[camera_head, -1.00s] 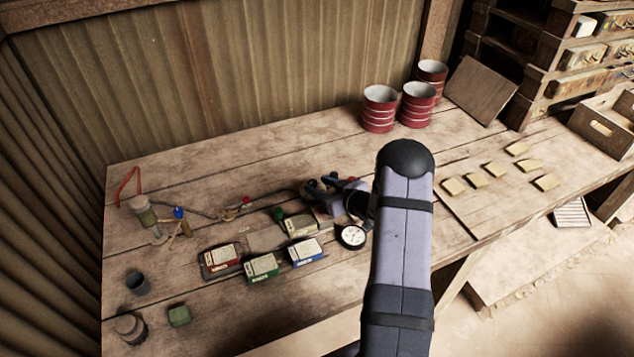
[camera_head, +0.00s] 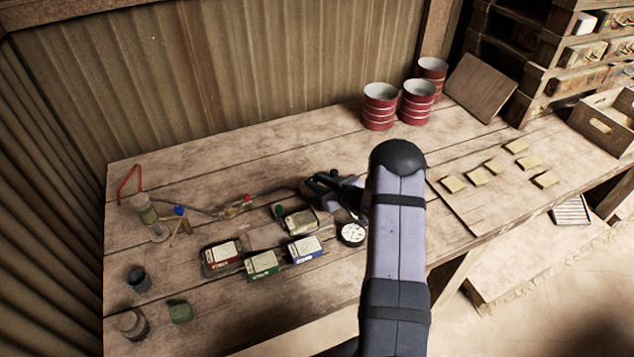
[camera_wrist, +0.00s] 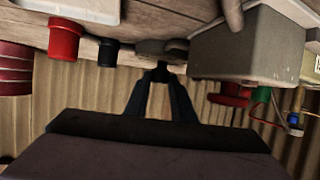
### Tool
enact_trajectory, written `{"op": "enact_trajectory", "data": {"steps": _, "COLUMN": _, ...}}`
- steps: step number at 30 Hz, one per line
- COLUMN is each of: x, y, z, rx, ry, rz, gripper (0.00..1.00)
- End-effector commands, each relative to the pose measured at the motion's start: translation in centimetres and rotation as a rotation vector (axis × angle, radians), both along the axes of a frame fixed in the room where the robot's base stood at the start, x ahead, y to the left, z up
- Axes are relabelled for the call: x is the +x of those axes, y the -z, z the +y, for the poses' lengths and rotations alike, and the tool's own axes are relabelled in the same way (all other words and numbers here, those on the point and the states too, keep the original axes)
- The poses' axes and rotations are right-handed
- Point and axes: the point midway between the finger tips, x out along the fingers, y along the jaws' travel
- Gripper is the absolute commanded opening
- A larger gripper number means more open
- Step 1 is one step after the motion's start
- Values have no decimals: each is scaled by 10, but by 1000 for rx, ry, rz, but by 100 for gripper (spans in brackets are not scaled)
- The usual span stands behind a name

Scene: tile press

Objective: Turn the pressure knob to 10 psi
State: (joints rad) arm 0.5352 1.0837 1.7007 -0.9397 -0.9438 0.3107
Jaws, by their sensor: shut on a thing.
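My gripper (camera_head: 314,187) is at the back of the bench, behind the gauge, with its fingers pointing left in the head view. In the wrist view its dark fingers (camera_wrist: 160,72) come together on a small dark part, which I take to be the pressure knob; it is mostly hidden by the fingertips. A rounded grey body (camera_wrist: 160,47) lies just beyond the fingertips. The round white gauge (camera_head: 352,233) lies to the right of the cards. Its needle and numbers are too small to read.
A grey box (camera_wrist: 245,55), a red cylinder (camera_wrist: 65,40) and a dark blue cylinder (camera_wrist: 108,53) flank the fingers. Labelled packs (camera_head: 263,265) lie in front. Red-banded cans (camera_head: 380,108) stand behind on the right. Pale tiles (camera_head: 478,177) lie at right.

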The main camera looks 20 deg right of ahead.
Motion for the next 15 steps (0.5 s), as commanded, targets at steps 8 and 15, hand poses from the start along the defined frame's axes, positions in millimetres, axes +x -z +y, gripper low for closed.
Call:
{"op": "enact_trajectory", "data": {"steps": 8, "x": -1, "y": 2, "z": 4, "rx": -1, "ry": 95, "rz": 2, "gripper": 0}}
{"op": "enact_trajectory", "data": {"steps": 15, "x": 0, "y": 3, "z": 8, "rx": -2, "ry": 242, "rz": 0, "gripper": 0}}
